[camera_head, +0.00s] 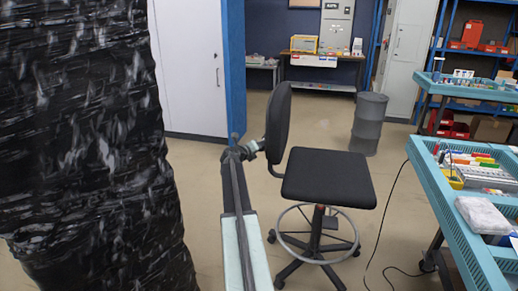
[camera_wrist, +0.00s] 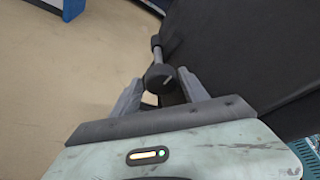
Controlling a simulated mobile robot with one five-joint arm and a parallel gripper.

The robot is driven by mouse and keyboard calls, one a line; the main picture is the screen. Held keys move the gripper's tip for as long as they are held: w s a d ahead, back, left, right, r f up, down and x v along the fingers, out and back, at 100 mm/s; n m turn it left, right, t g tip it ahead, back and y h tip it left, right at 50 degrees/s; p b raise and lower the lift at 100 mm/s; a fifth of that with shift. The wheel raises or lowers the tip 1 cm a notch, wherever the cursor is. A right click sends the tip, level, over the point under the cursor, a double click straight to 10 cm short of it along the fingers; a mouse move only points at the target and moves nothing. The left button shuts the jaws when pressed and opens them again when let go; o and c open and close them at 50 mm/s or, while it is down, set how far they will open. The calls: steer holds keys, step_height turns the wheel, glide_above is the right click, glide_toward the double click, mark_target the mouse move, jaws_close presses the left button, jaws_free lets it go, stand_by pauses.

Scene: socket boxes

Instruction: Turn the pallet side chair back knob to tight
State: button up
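The black office chair has its back (camera_head: 279,125) standing upright, seen nearly edge-on, behind its dark seat (camera_head: 328,177). In the wrist view the dark chair back (camera_wrist: 240,50) fills the upper right. In the head view my gripper (camera_head: 243,150) reaches the rear of the chair back, and the knob is not clear there.
A pallet stack in black wrap (camera_head: 85,150) stands close on the left. A grey drum (camera_head: 368,123) stands behind the chair. A blue workbench (camera_head: 455,215) with trays is on the right, with a black cable (camera_head: 378,235) on the floor near it.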

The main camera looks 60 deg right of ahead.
steer(key=p+v, duration=0.2)
steer(key=v, duration=0.5)
steer(key=shift+a, duration=0.4)
steer(key=shift+r, duration=0.15)
